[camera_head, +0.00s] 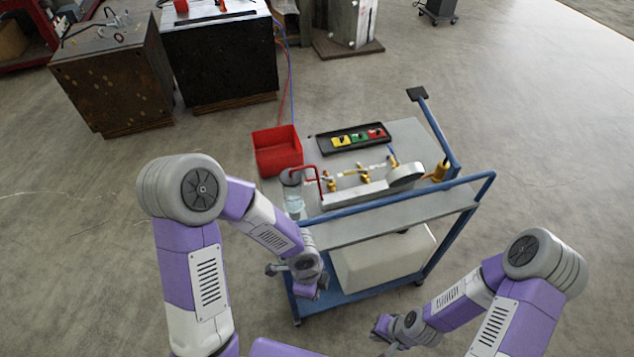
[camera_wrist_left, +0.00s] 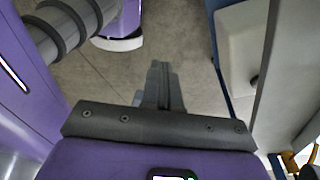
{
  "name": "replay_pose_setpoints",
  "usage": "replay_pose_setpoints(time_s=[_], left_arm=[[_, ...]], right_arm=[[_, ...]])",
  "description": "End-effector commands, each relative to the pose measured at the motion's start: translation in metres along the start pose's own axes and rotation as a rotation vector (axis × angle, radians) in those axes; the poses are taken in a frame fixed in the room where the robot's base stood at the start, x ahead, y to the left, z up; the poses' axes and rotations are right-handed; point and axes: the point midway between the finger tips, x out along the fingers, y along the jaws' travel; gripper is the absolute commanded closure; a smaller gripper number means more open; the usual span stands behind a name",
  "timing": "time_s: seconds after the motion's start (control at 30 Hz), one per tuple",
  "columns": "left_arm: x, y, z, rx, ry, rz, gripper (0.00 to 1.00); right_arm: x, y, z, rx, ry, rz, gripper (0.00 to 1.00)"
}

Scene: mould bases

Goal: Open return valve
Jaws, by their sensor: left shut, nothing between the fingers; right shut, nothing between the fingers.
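A pale manifold block (camera_head: 355,193) lies on top of the blue-framed cart, with several brass valves (camera_head: 363,174) along it. One brass valve at its right has a blue handle (camera_head: 391,152). I cannot tell which one is the return valve. A round gauge-like part (camera_head: 406,175) sits at the right end. My left gripper (camera_head: 273,269) is at the cart's near left side, below the top, apart from the valves. In the left wrist view its fingers (camera_wrist_left: 160,84) are together and empty. My right gripper (camera_head: 389,349) is low at the bottom edge, partly cut off, shut and empty.
A red bin (camera_head: 277,150) and a black tray (camera_head: 323,147) with coloured pieces stand at the back of the cart top. A clear jar (camera_head: 292,192) with a red tube stands at its left. A blue rail (camera_head: 400,200) runs along the near edge. A white tank (camera_head: 385,265) is below.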

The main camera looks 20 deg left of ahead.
Motion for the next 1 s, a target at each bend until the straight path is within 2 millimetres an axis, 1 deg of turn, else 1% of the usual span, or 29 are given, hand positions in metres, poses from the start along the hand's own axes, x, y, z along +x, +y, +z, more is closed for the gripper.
replay_pose_setpoints(time_s=[0.03,0.07,0.1,0.17,0.2,0.23,0.3,0.37,0.4,0.47,0.5,0.6,0.7,0.83,0.9,1.0], left_arm=[[0.019,0.013,-0.007,-0.197,0.077,0.061,1.0],[0.028,0.018,-0.012,-0.328,0.12,0.088,1.0],[0.038,0.023,-0.017,-0.503,0.168,0.12,1.0],[0.054,0.026,-0.021,-0.759,0.221,0.154,1.0],[0.063,0.027,-0.021,-0.924,0.244,0.168,1.0],[0.07,0.027,-0.019,-1.041,0.255,0.176,1.0],[0.086,0.028,-0.012,-1.302,0.268,0.179,1.0],[0.1,0.029,-0.002,-1.513,0.263,0.167,1.0],[0.109,0.031,0.007,-1.65,0.253,0.152,1.0],[0.122,0.035,0.023,-1.849,0.229,0.115,1.0],[0.137,0.03,0.022,-1.812,0.242,0.116,1.0],[0.162,0.027,0.026,-1.804,0.244,0.116,1.0],[0.183,0.026,0.029,-1.801,0.245,0.116,1.0],[0.204,0.024,0.031,-1.799,0.245,0.116,1.0],[0.211,0.024,0.032,-1.798,0.246,0.117,1.0],[0.215,0.023,0.033,-1.797,0.246,0.117,1.0]], right_arm=[[0.0,0.0,-0.001,0.0,0.001,0.0,1.0],[0.0,0.0,-0.001,0.0,0.001,0.0,1.0],[0.0,0.0,-0.001,0.0,0.001,0.0,1.0],[0.0,0.0,-0.001,0.0,0.001,0.0,1.0],[0.0,0.0,-0.001,0.0,0.001,0.0,1.0],[0.0,0.0,-0.001,0.0,0.001,0.0,1.0],[0.0,0.0,-0.001,0.0,0.001,0.0,1.0],[0.0,0.0,-0.001,0.0,0.001,0.0,1.0],[0.0,0.0,-0.001,0.0,0.001,0.0,1.0],[0.0,0.0,-0.001,0.0,0.001,0.0,1.0],[0.018,0.007,-0.002,0.0,0.002,0.0,1.0],[0.043,0.016,-0.002,0.0,0.0,0.0,1.0],[0.063,0.024,-0.003,0.001,0.0,0.0,1.0],[0.084,0.032,-0.004,0.0,0.001,0.0,1.0],[0.09,0.034,-0.004,0.0,0.001,0.0,1.0],[0.095,0.035,-0.005,0.0,0.001,0.0,1.0]])
